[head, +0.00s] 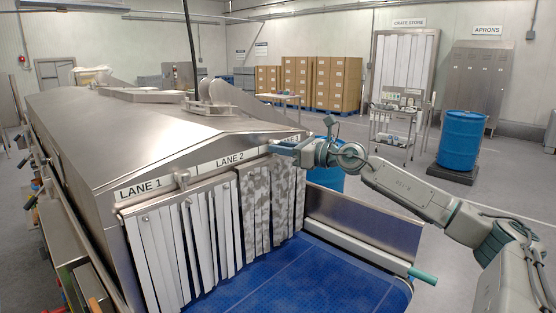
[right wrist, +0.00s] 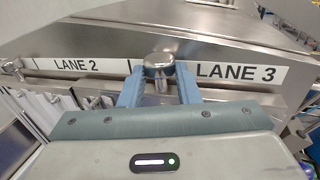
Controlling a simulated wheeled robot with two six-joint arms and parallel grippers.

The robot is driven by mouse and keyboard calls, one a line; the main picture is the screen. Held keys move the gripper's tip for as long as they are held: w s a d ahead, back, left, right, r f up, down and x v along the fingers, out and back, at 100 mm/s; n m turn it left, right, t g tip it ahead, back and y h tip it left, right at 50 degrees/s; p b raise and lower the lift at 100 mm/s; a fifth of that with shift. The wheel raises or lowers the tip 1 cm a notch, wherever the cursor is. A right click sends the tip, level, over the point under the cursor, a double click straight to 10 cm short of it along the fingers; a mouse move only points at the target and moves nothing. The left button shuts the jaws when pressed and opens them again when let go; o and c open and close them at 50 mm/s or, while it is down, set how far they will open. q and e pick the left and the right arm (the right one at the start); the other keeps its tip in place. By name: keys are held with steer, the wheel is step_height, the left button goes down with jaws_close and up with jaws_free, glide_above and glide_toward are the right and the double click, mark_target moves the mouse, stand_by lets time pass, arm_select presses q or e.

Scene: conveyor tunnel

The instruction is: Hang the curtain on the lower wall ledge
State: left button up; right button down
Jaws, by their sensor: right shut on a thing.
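My right gripper (head: 284,147) reaches the front edge of the steel tunnel near the lane signs. In the right wrist view its two blue fingers (right wrist: 159,88) are shut on a round metal knob (right wrist: 158,65) between the LANE 2 and LANE 3 labels. Strip curtains hang across the tunnel mouth: white strips (head: 160,250) on the left and grey-blotched strips (head: 256,212) on the right. Which of them hangs from the gripped knob is hidden. My left gripper is not in view. I cannot make out a lower wall ledge.
A blue conveyor belt (head: 290,280) runs out below the curtains, with a steel side wall (head: 365,225) on its right. A blue drum (head: 461,138), a trolley (head: 394,125) and stacked cartons (head: 335,82) stand farther back.

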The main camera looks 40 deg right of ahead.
steer(key=shift+r+p, duration=0.9)
steer(key=shift+r, duration=0.3)
steer(key=shift+r+p, duration=0.8)
steer(key=shift+r, duration=0.1)
stand_by(0.5)
